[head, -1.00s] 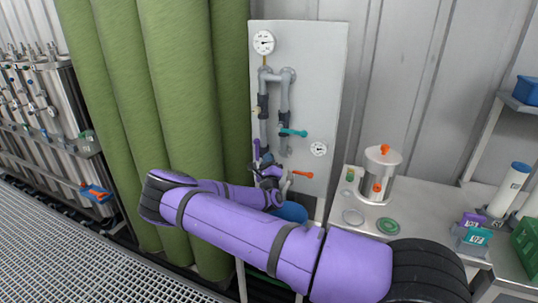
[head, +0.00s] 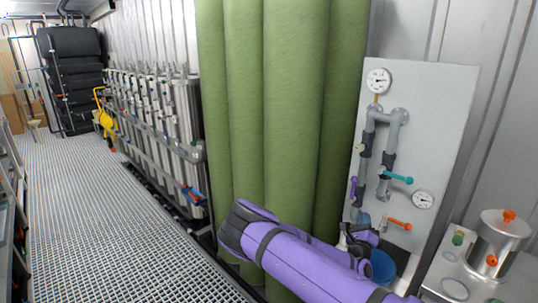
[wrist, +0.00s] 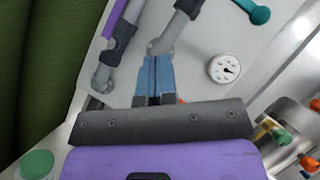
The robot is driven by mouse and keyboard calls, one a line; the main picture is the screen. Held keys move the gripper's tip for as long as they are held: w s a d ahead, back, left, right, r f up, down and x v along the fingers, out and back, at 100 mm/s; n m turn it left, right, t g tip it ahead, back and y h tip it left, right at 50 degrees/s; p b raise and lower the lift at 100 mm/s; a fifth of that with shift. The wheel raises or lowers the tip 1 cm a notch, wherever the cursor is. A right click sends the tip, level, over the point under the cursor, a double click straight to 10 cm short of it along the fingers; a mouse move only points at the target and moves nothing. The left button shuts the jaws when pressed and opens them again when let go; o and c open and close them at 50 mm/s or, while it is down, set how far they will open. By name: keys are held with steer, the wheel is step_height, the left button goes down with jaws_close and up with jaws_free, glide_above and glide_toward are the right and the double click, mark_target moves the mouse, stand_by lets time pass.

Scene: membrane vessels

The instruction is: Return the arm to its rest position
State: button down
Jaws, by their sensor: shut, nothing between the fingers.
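My purple arm reaches across the lower middle of the head view, toward the grey pipe panel (head: 440,130). In the wrist view my gripper (wrist: 154,76) shows two blue fingers closed together with nothing between them. The fingers point at the panel's grey pipes (wrist: 165,35), beside a round gauge (wrist: 224,69). I cannot tell whether they touch a pipe. In the head view the arm's far end is low in front of the panel, and my forearm partly hides it.
A steel pot (head: 498,243) stands on a bench at the right. Steel vessels (head: 160,130) line the left, beside a clear grated walkway (head: 110,220).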

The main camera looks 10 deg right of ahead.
steer(key=s+d+r+m+g+h, duration=0.2)
steer(key=s+d+r+m+g, duration=0.1)
steer(key=s+r+m+g, duration=0.8)
steer(key=s+d+r+m+g+h, duration=0.1)
steer(key=s+d+r+m+g, duration=0.35)
steer(key=m+g, duration=1.05)
steer(key=s+a+r+m+t+y, duration=0.5)
steer(key=s+a+r+m+y, duration=0.1)
steer(key=s+a+r, duration=0.3)
steer(key=s+a+r+m+t+y, duration=0.6)
steer(key=s+a+r+m+y, duration=0.1)
steer(key=s+r, duration=0.5)
steer(key=shift+s+a+y, duration=0.7)
steer(key=shift+s+a, duration=0.2)
steer(key=shift+a, duration=0.25)
